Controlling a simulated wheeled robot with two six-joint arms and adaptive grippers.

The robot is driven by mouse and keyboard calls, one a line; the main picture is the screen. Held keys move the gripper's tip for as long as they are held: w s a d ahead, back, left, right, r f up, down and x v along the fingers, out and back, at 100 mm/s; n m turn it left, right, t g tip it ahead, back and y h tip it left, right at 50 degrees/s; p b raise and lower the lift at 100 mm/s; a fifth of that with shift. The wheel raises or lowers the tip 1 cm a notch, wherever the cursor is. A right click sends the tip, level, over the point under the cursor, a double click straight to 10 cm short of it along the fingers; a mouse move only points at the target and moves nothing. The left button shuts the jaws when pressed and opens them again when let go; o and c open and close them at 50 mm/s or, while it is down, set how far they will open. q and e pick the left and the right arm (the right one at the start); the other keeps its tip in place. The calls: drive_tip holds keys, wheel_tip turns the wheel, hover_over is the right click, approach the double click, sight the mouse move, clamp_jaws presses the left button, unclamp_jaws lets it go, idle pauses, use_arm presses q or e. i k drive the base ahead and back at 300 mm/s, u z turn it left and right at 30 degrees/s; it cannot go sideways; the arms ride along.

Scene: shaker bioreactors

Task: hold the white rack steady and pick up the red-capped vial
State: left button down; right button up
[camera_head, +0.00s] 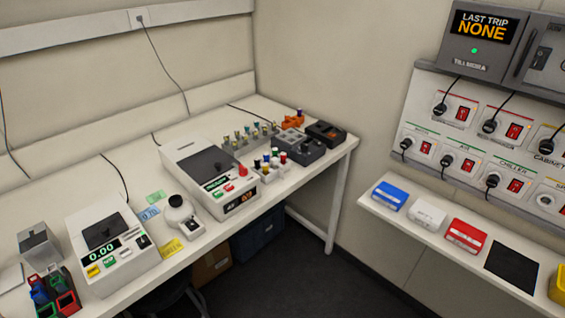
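A small white rack (271,174) stands on the bench beside the right end of the large white instrument. Several small capped vials stand in it. The red-capped vial (283,158) is at the rack's right side, upright. Dark blue or black caps show on other vials next to it. The rack is small in this view, so its slots are hard to make out. Neither of my grippers is in view.
The large white instrument (197,158) stands left of the rack, with a grey rack of several vials (250,142) behind. Dark grey devices (302,150) stand close on the right. A wall shelf (408,222) holds coloured boxes. The floor between is open.

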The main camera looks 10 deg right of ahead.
sight(282, 154)
drive_tip(key=k, duration=1.3)
drive_tip(key=z, duration=0.65)
drive_tip(key=i, duration=0.55)
drive_tip(key=z, duration=0.9)
drive_tip(key=i, duration=1)
drive_tip(key=u, duration=0.9)
drive_tip(key=i, duration=0.6)
drive_tip(key=u, duration=0.7)
